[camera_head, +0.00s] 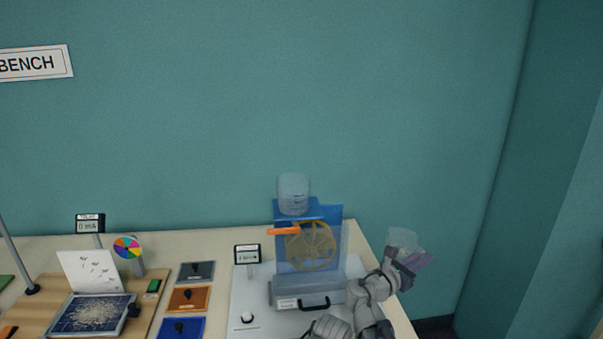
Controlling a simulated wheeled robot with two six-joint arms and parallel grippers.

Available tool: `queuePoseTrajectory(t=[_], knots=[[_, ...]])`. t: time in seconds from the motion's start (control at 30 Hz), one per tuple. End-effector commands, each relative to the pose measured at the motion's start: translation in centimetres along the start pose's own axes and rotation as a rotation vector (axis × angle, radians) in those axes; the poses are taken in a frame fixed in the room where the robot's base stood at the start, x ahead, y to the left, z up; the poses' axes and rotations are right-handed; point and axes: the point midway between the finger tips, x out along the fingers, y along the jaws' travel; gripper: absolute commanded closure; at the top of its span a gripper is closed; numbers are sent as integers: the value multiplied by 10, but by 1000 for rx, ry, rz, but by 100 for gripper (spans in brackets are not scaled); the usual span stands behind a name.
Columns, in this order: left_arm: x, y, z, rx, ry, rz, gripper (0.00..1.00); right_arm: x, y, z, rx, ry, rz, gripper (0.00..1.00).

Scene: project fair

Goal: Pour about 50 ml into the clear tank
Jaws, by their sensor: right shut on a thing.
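The clear tank (293,195) is a see-through cylinder standing upright on top of a blue panel that holds a yellowish wheel (311,246). My right gripper (407,262) is at the bench's right edge, to the right of the wheel rig and lower than the tank. It is shut on a clear cup (402,239), which looks tilted and is partly hidden by the gripper. A purple part shows beside the cup; I cannot tell what it belongs to. Any liquid level in the cup or tank is too small to tell. My left gripper is not in view.
An orange piece (284,231) sticks out left of the wheel. A small display (247,254) stands left of the rig. The air between cup and tank looks clear.

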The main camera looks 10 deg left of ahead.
Motion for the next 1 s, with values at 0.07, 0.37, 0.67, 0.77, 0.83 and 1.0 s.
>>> queuePoseTrajectory(t=[0.07,0.37,0.67,0.77,0.83,1.0], knots=[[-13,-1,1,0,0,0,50,1,7,13,0,1,34,100],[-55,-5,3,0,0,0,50,0,45,53,1,11,218,100],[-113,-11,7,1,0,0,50,-15,98,108,2,27,495,100],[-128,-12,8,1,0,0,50,-23,113,123,2,33,577,100],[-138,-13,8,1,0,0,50,-28,122,132,2,36,629,100],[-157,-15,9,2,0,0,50,-40,138,150,2,42,734,100]])
